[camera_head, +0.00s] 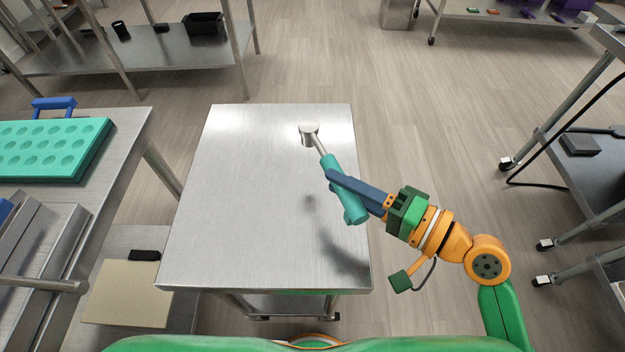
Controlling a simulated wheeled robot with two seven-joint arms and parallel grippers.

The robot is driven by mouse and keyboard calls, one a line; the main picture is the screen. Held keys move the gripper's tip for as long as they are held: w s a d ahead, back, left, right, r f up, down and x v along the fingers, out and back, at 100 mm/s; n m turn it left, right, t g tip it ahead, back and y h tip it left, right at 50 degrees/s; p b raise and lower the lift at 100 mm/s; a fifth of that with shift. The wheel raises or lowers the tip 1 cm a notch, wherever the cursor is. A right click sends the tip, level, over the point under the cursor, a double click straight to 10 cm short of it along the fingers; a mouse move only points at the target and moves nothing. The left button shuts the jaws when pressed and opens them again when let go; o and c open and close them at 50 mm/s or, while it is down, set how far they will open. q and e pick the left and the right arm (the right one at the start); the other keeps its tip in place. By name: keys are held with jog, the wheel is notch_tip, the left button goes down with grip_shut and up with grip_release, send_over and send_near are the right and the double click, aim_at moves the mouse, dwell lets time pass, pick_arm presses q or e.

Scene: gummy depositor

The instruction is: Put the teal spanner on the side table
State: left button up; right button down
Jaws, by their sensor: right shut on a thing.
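The teal spanner (330,164) has a teal handle, a thin metal shank and a round silver head (309,131). My right gripper (338,181) is shut on its teal handle and hides part of it. The spanner is tilted, head toward the far side, over the right part of a bare steel table (240,200), which looks like the side table. A shadow on the tabletop lies apart from the spanner, so it appears held above the surface. My left gripper is not in view.
At the left a bench holds a teal tray (50,148) with round hollows and a blue-handled item (54,105). A shelf with a black bin (204,23) stands far left. Wheeled racks (585,140) stand at the right. The steel tabletop is clear.

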jog(key=w, duration=0.1)
jog(key=w+a, duration=0.1)
jog(key=w+f, duration=0.1)
jog(key=shift+w+a, duration=0.1)
jog(key=shift+a, duration=0.05)
jog(key=b, duration=0.2)
send_over(318, 191)
notch_tip(318, 191, down, 6)
jog(key=shift+f, duration=0.2)
notch_tip(318, 191, down, 3)
jog(key=shift+w+f+b, duration=0.1)
jog(key=shift+b, duration=0.25)
jog(key=shift+f, duration=0.1)
jog(key=c, duration=1)
grip_release()
jog(key=shift+f, duration=0.1)
jog(key=shift+o, duration=0.7)
